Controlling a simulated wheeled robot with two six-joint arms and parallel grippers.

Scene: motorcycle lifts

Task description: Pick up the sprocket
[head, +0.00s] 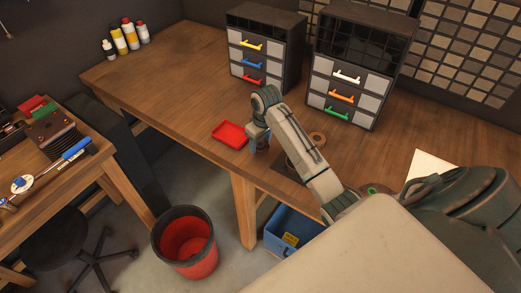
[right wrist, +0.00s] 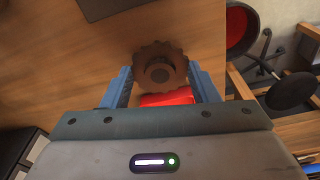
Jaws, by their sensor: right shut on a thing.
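The sprocket (right wrist: 160,54) is a dark brown toothed disc with a round hole in its middle, seen in the right wrist view. My right gripper (right wrist: 159,72) is shut on it, with one blue finger at each side of its rim. In the head view the right gripper (head: 258,143) points down over the workbench, just right of the red tray (head: 229,136). I cannot make out the sprocket clearly in the head view. The red tray also shows in the right wrist view (right wrist: 166,99), partly behind the sprocket. My left gripper is not in view.
Two drawer cabinets (head: 264,50) (head: 352,65) stand at the back of the workbench (head: 182,85). Bottles (head: 131,34) stand at the far left. A red-lined bin (head: 185,243) and blue crate (head: 283,236) are below.

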